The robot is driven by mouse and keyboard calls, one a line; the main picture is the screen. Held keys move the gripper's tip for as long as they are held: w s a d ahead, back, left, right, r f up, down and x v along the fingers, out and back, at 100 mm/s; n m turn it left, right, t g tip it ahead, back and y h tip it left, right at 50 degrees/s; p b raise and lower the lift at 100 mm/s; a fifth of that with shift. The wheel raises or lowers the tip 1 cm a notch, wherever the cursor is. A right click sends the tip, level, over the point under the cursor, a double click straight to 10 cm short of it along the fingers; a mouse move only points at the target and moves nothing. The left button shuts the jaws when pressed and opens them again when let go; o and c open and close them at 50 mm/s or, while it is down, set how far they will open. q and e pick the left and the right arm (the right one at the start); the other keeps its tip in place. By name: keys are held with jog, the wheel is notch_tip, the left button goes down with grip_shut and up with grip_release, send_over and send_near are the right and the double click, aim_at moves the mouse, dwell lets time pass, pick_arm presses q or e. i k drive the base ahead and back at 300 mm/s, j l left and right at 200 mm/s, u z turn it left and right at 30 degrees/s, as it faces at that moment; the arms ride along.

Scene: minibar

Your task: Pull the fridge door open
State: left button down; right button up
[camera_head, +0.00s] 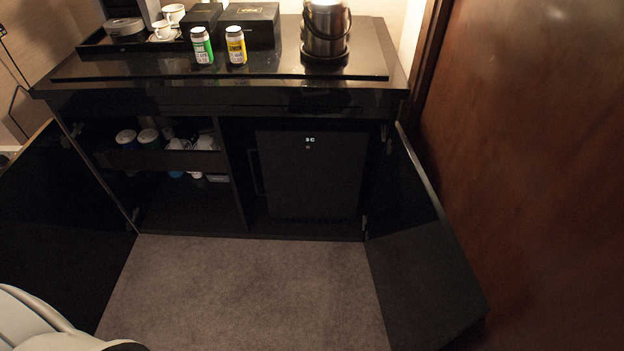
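The fridge door (312,180) is a dark panel inside the right compartment of the black cabinet (231,215). It appears shut, with a small lit display (309,139) near its top. A thin dark handle (256,172) runs upright along its left edge. Neither of my grippers shows in the head view. Only a pale rounded part of my own body shows at the bottom left corner.
The left cabinet door (62,215) and right cabinet door (420,255) stand swung open. Bare carpet (245,285) lies between them. Two cans, a kettle (326,28) and a tray with cups stand on top. A brown wooden panel (530,150) rises at the right.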

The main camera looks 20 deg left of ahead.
aim_at(309, 172)
jog(key=i+j, duration=0.15)
jog(key=j, duration=0.25)
jog(key=i+j+u, duration=0.15)
jog(key=j, duration=0.25)
jog(key=i+j, duration=0.15)
jog(key=j, duration=0.25)
jog(key=u, duration=0.05)
